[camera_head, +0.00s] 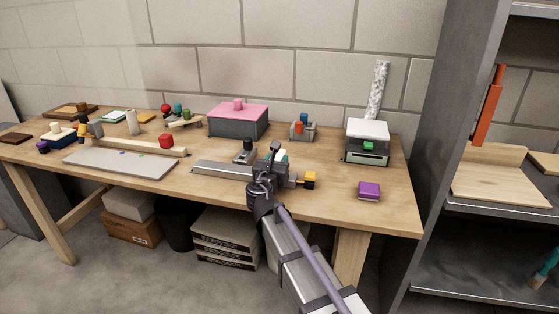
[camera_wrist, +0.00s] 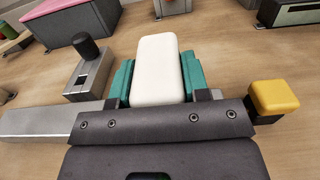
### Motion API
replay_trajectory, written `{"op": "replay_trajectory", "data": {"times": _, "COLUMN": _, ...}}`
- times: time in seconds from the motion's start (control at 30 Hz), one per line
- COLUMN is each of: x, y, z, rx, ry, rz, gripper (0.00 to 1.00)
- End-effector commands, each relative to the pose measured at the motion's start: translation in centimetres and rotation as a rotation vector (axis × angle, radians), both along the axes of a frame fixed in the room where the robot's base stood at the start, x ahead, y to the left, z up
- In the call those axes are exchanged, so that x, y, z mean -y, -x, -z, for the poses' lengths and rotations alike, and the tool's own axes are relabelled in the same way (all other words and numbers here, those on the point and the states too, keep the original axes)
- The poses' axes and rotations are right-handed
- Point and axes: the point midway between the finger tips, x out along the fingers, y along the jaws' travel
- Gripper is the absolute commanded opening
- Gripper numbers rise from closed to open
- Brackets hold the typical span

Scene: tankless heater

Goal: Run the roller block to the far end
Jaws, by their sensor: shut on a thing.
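In the head view the rail (camera_head: 222,168) lies near the table's front edge, with bare length to the left of my gripper (camera_head: 270,170). My gripper is shut on the roller block, a finger at each side.
A yellow block (camera_head: 309,180) on a dark mount sits right of the roller block. A grey fixture with a black knob (camera_head: 248,145) stands behind the rail. A purple block (camera_head: 369,190) lies to the right, a grey board (camera_head: 120,163) to the left. A pink-lidded box (camera_head: 238,120) stands behind.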

Motion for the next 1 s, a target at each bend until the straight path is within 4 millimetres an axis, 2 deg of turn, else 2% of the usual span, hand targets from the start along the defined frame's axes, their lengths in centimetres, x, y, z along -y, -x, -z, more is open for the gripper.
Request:
{"op": "replay_trajectory", "data": {"times": 0.2, "x": 0.4, "y": 0.2, "z": 0.1, "rx": -0.001, "ry": 0.0, "rz": 0.007, "gripper": 0.0}}
{"op": "replay_trajectory", "data": {"times": 0.23, "x": 0.4, "y": 0.2, "z": 0.1, "rx": -0.001, "ry": 0.0, "rz": 0.007, "gripper": 0.44}}
{"op": "replay_trajectory", "data": {"times": 0.47, "x": 0.3, "y": 0.1, "z": 0.1, "rx": -0.001, "ry": 0.0, "rz": 0.006, "gripper": 0.66}}
{"op": "replay_trajectory", "data": {"times": 0.77, "x": 0.1, "y": 0.5, "z": 0.0, "rx": 0.0, "ry": 0.0, "rz": 0.004, "gripper": 0.68}}
{"op": "replay_trajectory", "data": {"times": 0.87, "x": -0.2, "y": 2.0, "z": 0.0, "rx": 0.0, "ry": 0.0, "rz": 0.002, "gripper": 0.68}}
{"op": "replay_trajectory", "data": {"times": 1.0, "x": -0.9, "y": 5.5, "z": 0.0, "rx": 0.0, "ry": 0.0, "rz": 0.002, "gripper": 0.68}}
